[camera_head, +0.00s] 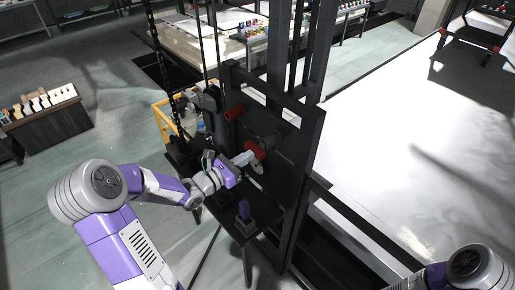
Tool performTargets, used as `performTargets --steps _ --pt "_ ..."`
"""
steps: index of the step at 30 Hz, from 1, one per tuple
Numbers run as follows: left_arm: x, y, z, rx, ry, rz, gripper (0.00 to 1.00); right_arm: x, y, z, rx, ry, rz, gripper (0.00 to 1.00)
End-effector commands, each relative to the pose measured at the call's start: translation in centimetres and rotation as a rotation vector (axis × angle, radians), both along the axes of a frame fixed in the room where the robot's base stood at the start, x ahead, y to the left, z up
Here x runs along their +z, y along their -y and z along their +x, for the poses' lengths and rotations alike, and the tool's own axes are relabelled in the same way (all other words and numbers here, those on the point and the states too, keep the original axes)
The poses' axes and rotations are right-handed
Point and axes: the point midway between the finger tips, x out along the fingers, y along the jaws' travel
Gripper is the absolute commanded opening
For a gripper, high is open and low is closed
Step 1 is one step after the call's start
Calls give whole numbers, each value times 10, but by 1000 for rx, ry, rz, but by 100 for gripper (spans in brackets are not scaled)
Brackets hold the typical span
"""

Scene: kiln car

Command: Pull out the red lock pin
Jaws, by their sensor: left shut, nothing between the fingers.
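The lower red part (255,149) is round and sits beside a grey cylinder. I cannot tell for certain which of them is the lock pin. My left gripper (248,160) is shut and empty, right at the lower red part and partly in front of it. I cannot tell whether they touch. My right arm shows only at the bottom right corner, and its gripper is out of view.
A small purple and grey object (244,212) stands on a dark shelf below my left gripper. A chain (158,60) hangs left of the black frame. A yellow frame (163,122) stands behind. A wide white surface (410,150) lies to the right.

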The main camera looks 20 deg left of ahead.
Motion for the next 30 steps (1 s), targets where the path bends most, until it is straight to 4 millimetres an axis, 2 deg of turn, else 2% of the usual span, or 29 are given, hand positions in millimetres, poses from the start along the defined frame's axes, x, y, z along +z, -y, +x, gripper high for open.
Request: performTargets --steps 1,30 --pt "7 2 4 -5 17 3 0 1 0 0 0 0 0 74" --pt "4 -5 -7 2 12 4 0 4 0 0 0 0 0 74"
